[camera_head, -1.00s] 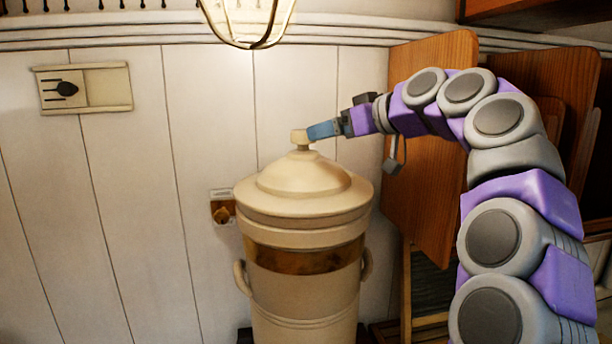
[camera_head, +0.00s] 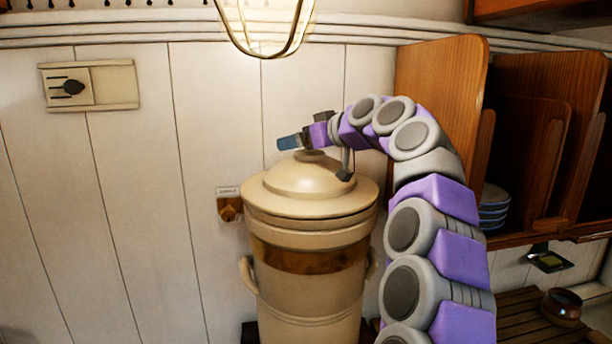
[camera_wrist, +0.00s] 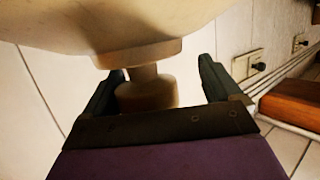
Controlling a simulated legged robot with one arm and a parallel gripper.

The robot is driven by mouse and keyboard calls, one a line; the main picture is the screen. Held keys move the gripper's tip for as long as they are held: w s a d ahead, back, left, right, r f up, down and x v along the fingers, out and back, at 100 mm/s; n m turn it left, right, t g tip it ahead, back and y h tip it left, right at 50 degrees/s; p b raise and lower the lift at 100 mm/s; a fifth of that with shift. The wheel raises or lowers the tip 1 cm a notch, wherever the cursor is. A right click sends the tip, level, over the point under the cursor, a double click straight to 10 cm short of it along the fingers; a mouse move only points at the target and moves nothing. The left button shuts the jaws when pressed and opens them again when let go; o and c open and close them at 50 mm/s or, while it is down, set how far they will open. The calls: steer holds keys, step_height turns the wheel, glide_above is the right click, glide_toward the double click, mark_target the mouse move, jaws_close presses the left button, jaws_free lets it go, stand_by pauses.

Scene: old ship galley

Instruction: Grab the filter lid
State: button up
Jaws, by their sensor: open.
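The filter lid (camera_head: 310,180) is a cream dome with a small round knob, seated on top of the tall cream filter (camera_head: 306,305). In the head view my gripper (camera_head: 289,142) is at the top of the lid and its wrist hides most of the knob. In the wrist view the knob (camera_wrist: 147,93) sits between my two open fingers, nearer the left one, with the lid (camera_wrist: 95,22) across the upper left. A gap shows between the knob and the right finger; I cannot tell if the left finger touches it.
A wooden rack (camera_head: 440,110) with boards stands right of the filter, with stacked plates (camera_head: 493,207) in it. A lamp (camera_head: 262,25) hangs above. A small brass tap or fitting (camera_head: 229,207) is on the white plank wall. A brown pot (camera_head: 562,305) stands at lower right.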

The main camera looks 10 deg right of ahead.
steer(key=d, duration=0.3)
steer(key=shift+s+r, duration=0.15)
steer(key=shift+s, duration=0.1)
steer(key=c, duration=0.5)
steer(key=shift+s+a, duration=0.1)
steer(key=shift+s, duration=0.05)
steer(key=shift+c, duration=1.4)
steer(key=shift+a, duration=0.55)
steer(key=c, duration=0.3)
steer(key=shift+d, duration=0.1)
jaws_close()
